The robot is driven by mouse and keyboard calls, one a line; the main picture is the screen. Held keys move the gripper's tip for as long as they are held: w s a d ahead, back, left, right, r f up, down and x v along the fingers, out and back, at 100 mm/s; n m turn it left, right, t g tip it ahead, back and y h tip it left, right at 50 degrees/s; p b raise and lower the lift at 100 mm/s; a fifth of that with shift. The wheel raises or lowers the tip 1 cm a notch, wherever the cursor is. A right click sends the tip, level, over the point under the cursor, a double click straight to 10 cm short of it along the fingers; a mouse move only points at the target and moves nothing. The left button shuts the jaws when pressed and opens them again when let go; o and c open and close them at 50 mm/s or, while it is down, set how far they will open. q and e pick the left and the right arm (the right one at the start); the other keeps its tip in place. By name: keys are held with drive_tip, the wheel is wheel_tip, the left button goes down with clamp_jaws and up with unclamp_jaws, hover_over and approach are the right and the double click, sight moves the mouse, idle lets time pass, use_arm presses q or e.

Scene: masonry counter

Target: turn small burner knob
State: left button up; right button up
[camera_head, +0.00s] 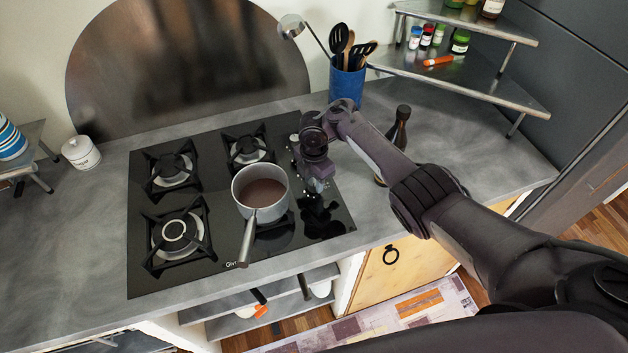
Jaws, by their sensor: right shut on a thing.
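The black gas cooktop (140,270) lies on the counter with several burners. Its knobs run in a row down the right side and are mostly hidden by my right arm. My right gripper (319,183) reaches down from the right and is shut on a burner knob in that row. The wrist hides the gripped knob, so I cannot tell its angle. A small burner (247,147) sits at the back, right of the middle. My left gripper is not in view.
A saucepan (277,206) with brown liquid stands on the front right burner, its handle (247,243) pointing forward. A pepper mill (400,128), a blue utensil holder (347,86) and a tiered shelf (480,77) stand to the right.

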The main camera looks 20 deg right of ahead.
sight(314, 182)
drive_tip(key=shift+n, duration=0.3)
drive_tip(key=o, duration=1)
wheel_tip(314, 182, up, 8)
drive_tip(key=shift+f+p, duration=0.1)
drive_tip(key=shift+p, duration=0.35)
